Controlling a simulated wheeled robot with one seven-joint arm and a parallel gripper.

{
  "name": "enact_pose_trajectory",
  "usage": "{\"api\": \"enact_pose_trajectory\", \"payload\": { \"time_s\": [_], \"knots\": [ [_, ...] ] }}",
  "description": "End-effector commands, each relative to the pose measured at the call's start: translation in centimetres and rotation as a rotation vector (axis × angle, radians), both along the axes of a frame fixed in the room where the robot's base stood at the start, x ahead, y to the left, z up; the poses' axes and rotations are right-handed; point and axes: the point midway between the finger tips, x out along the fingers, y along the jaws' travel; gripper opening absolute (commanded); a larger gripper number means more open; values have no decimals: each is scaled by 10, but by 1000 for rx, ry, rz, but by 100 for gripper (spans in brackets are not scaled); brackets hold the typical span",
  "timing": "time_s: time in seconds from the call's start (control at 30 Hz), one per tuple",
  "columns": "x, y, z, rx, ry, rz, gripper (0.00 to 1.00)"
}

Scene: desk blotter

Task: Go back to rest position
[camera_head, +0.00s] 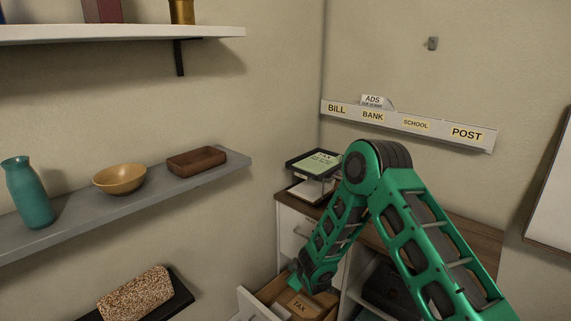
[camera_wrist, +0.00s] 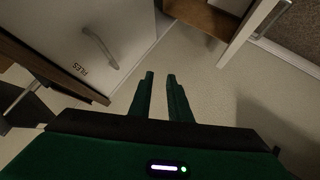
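My green arm (camera_head: 400,230) reaches out from the lower right in the head view, bent at a high elbow, with its forearm slanting down toward an open drawer (camera_head: 255,305). The arm's far end hangs over or beside the drawer; the fingers cannot be made out there. In the wrist view my gripper (camera_wrist: 160,76) shows two dark green fingers with a gap between them. It is open and nothing is between the fingers. Pale floor lies below them. A folder marked TAX (camera_head: 300,307) lies in the drawer, close to the arm's end.
A cabinet front marked FILES (camera_wrist: 95,45) with a handle stands left of the fingers. A desk (camera_head: 450,237) carries a black paper tray (camera_head: 312,164). A wall rack (camera_head: 410,125) hangs above. A grey shelf (camera_head: 215,175) holds a vase, bowl and wooden box.

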Motion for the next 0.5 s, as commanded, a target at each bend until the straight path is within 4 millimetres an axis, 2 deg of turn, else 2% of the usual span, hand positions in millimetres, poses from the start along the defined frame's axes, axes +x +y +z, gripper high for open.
{"api": "enact_pose_trajectory", "payload": {
  "time_s": [0.03, 0.27, 0.5],
  "knots": [
    [4, -11, 22, 7, 12, -22, 17],
    [-2, -57, 96, 39, 102, -125, 17],
    [-29, -109, 167, 79, 194, -241, 17]
  ]
}}
